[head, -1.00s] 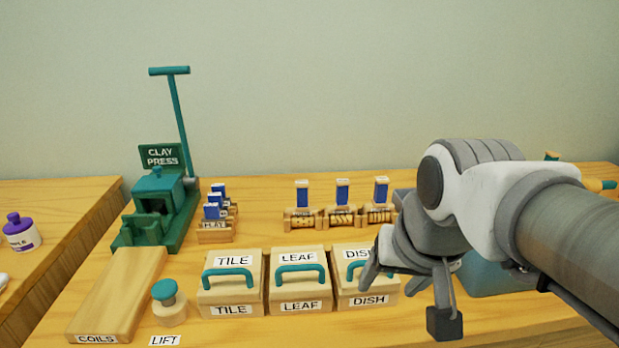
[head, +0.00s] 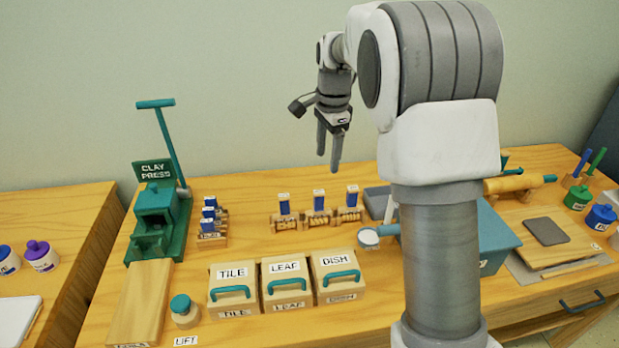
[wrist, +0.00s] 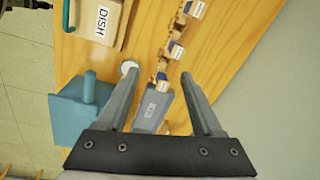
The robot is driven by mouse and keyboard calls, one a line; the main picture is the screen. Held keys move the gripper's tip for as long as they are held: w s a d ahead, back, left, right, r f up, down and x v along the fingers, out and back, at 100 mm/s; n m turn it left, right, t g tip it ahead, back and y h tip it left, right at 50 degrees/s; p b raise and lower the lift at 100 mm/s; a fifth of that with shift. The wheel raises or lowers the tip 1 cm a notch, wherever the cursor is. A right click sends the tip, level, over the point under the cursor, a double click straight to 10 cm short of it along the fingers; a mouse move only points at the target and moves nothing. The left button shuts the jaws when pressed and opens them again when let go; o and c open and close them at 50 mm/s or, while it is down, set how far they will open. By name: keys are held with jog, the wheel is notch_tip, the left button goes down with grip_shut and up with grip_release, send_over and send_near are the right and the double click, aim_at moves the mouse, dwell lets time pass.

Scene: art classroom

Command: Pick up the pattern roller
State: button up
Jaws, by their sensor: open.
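A wooden roller with teal ends (head: 515,182) lies at the right back of the table in the head view, partly behind my arm; I cannot make out a pattern on it. It is not recognisable in the wrist view. My gripper (head: 329,158) hangs fingers down, open and empty, above the back of the table, well left of the roller. In the wrist view my open fingers (wrist: 160,76) have the row of small blue-topped blocks, a grey tray (wrist: 152,108) and a white disc (wrist: 128,67) below them.
Boxes marked TILE, LEAF and DISH (head: 338,291) stand at the front middle. A green clay press (head: 157,217) is at left. A teal box (head: 497,243) stands right of centre, partly behind my arm. A board with a grey pad (head: 546,231) and coloured jars (head: 601,216) are at right.

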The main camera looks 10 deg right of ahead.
jog(key=w+m+p, duration=0.2)
jog(key=w+p, duration=0.2)
jog(key=m+g, duration=0.1)
send_near(319, 201)
jog(key=f, duration=0.3)
jog(key=w+f, duration=0.1)
jog(key=f, duration=0.1)
jog(key=shift+d+f, duration=0.2)
jog(key=shift+f, duration=0.15)
jog(key=shift+w+a+f, duration=0.1)
jog(key=shift+f, duration=1.25)
jog(key=shift+w+a+f, duration=0.1)
jog(key=shift+f, duration=1.3)
grip_shut()
